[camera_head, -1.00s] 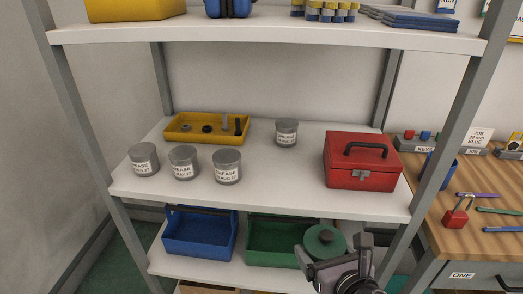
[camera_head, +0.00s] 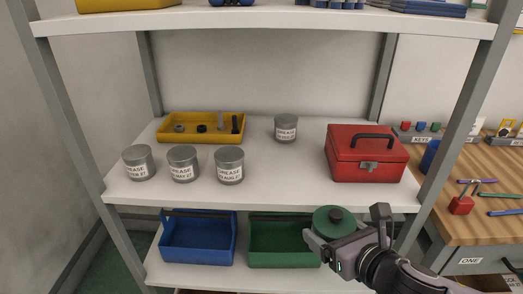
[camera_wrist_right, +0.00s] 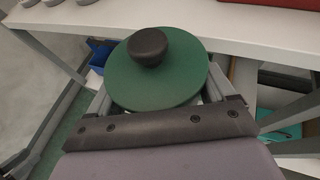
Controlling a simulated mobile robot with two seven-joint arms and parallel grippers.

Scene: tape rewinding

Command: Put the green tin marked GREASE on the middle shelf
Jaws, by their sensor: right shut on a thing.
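The green tin (camera_head: 328,224) has a round green lid with a dark knob; any GREASE marking is hidden. My right gripper (camera_head: 346,232) is shut around its sides. The tin also shows from above in the wrist view (camera_wrist_right: 158,88), between the fingers of the right gripper (camera_wrist_right: 160,108). In the head view it appears just below the front edge of the middle shelf (camera_head: 285,172), ahead of the lower shelf. The middle shelf is white. My left gripper is not in view.
On the middle shelf stand several grey GREASE tins (camera_head: 229,167), a yellow tray (camera_head: 205,137) and a red toolbox (camera_head: 366,163). Bare room lies between the tins and toolbox. Blue (camera_head: 198,248) and green (camera_head: 282,253) bins sit below. Grey posts (camera_head: 457,110) flank the shelves.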

